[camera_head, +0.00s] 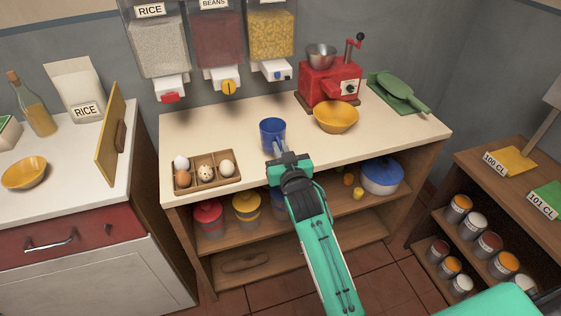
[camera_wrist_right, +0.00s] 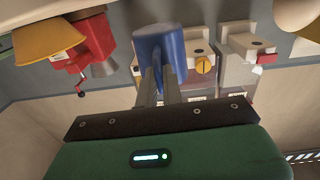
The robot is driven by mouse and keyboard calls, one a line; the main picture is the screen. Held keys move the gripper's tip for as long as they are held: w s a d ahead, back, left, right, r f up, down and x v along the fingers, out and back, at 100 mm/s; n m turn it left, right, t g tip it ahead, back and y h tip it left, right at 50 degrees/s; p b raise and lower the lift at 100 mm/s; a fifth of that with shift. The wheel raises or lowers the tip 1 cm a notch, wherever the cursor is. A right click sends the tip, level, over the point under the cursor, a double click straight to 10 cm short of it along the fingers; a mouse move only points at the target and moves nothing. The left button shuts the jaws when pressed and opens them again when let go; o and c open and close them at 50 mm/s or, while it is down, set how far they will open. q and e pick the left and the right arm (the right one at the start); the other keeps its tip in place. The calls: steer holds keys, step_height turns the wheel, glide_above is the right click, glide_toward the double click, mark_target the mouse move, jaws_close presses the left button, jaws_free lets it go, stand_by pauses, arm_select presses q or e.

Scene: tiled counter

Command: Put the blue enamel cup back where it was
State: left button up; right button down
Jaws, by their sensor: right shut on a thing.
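The blue enamel cup (camera_head: 272,130) is upright at the middle of the cream counter (camera_head: 230,137), between the egg tray and the yellow bowl. My right gripper (camera_head: 278,148) reaches in from the front and is shut on the cup's near side. In the right wrist view, the cup (camera_wrist_right: 160,42) sits at the tips of the gripper's fingers (camera_wrist_right: 162,72). I cannot tell whether the cup's base touches the counter. My left gripper is not in view.
A wooden egg tray (camera_head: 207,184) lies left of the cup. A yellow bowl (camera_head: 336,117) and red grinder (camera_head: 330,84) stand to the right, with a green scoop-like thing (camera_head: 398,91) beyond. Dispensers (camera_head: 220,50) hang behind.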

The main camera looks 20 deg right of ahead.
step_height(320, 180, down, 4)
steer(key=shift+r, duration=0.1)
steer(key=shift+f, duration=0.35)
steer(key=c, duration=1.5)
jaws_free()
steer(key=shift+c, duration=0.2)
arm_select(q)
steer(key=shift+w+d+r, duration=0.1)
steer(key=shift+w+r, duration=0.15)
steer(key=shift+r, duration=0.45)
